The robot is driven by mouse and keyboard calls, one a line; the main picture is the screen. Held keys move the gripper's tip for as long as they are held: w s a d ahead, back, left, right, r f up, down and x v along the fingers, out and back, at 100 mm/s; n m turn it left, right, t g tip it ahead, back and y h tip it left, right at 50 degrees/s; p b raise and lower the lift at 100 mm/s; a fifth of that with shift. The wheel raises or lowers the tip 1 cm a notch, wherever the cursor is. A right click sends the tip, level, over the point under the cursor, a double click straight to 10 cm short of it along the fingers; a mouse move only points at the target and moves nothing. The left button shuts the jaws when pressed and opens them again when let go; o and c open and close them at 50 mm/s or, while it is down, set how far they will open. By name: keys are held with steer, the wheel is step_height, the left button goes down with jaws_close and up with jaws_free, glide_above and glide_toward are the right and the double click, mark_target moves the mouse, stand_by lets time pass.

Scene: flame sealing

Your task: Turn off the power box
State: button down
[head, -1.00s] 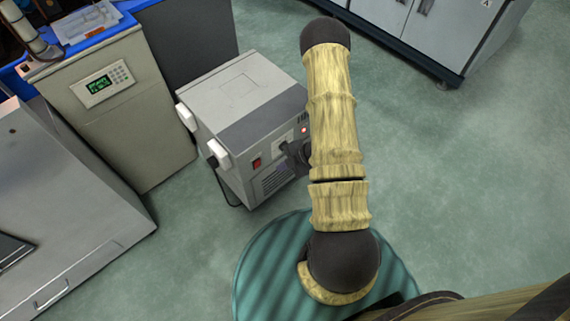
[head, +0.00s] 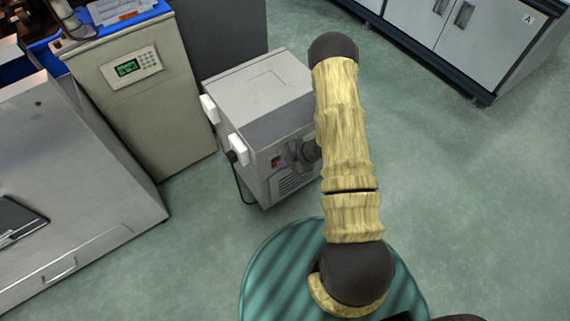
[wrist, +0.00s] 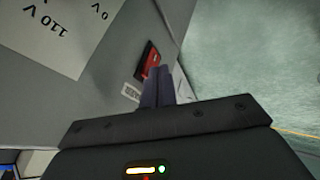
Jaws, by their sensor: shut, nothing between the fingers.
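The power box (head: 262,92) is a grey cabinet with white handles, standing on the floor in the middle of the head view. Its red rocker switch (head: 277,162) is on the front panel, just left of my gripper (head: 291,157). In the wrist view the red switch (wrist: 151,60) sits in a dark frame beside a small label (wrist: 131,92). The shut, empty fingertips of my gripper (wrist: 158,73) are right at the switch and overlap its lower edge. I cannot tell whether they touch it or which way the switch is set. My arm hides the right part of the front panel.
A beige cabinet with a keypad display (head: 133,67) stands left of the box, beside a large grey metal unit (head: 75,180). A black cable (head: 241,185) hangs at the box's left side. Grey cupboards (head: 425,25) stand at the back right. Open green floor lies to the right.

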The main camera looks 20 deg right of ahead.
steer(key=shift+w+r+p, duration=0.2)
steer(key=shift+w+p, duration=0.05)
steer(key=shift+p, duration=0.15)
steer(key=shift+a+f, duration=0.1)
steer(key=shift+f, duration=0.05)
steer(key=shift+r+p, duration=0.65)
steer(key=shift+r, duration=0.2)
steer(key=s+p+v, duration=0.1)
steer(key=p+v, duration=0.2)
steer(key=v, duration=0.9)
steer(key=shift+a+p, duration=0.3)
